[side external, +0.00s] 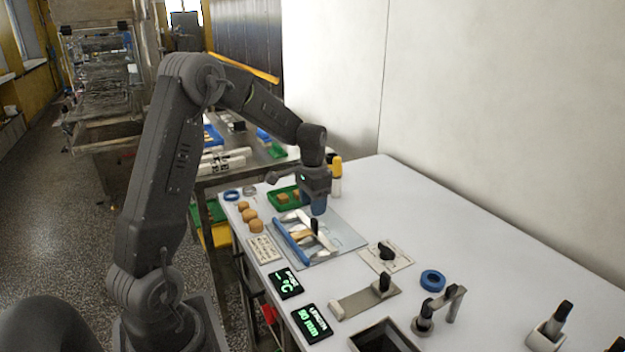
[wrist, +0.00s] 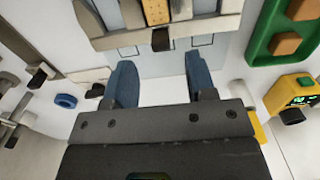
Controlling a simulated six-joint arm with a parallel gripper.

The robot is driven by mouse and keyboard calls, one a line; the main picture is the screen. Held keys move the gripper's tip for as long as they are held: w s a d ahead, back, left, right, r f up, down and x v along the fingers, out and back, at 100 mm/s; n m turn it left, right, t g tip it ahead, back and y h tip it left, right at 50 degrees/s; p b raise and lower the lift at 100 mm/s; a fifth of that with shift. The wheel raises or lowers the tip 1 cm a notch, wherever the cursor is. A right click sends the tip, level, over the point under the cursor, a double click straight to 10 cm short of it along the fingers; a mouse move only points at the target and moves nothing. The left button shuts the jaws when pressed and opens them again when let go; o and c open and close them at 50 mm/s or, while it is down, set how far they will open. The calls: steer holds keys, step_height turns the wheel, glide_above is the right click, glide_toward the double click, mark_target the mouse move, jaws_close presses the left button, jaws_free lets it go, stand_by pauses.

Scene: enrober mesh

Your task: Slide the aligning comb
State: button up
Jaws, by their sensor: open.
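The aligning comb appears to be the pale bar (wrist: 205,27) across the top of the wrist view, with a black handle (wrist: 161,39) at its middle. In the side view the black handle (side external: 315,226) stands upright over the mesh station (side external: 345,236), which has a blue rail (side external: 291,243) along its left side. Tan biscuit-like pieces (wrist: 155,10) lie behind the bar. My gripper (side external: 319,208) is above the station, close to the handle. In the wrist view my gripper (wrist: 160,68) has its blue fingers apart, with nothing between them; the handle is just beyond the fingertips.
A green tray (side external: 273,201) with brown pieces and a yellow-and-black device (side external: 336,168) stand behind the station. Round biscuits (side external: 250,215) lie left. A dial plate (side external: 388,256), blue ring (side external: 433,280), sliding handle plate (side external: 365,303) and two displays (side external: 312,323) are in front.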

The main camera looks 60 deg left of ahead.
mark_target(313, 221)
step_height(313, 221, up, 8)
stand_by(0.5)
steer(key=s+d+r+t, duration=0.1)
steer(key=s+d+r, duration=0.25)
steer(key=d, duration=0.35)
steer(key=s+d+r+t, duration=0.2)
steer(key=s+d+r, duration=0.15)
steer(key=d, duration=0.35)
steer(key=s+d+f+t, duration=0.1)
steer(key=s+d+t, duration=0.1)
steer(key=s+d, duration=0.7)
steer(key=s, duration=0.2)
steer(key=shift+s+f+t, duration=0.25)
steer(key=shift+s+t, duration=0.05)
steer(key=shift+s, duration=0.1)
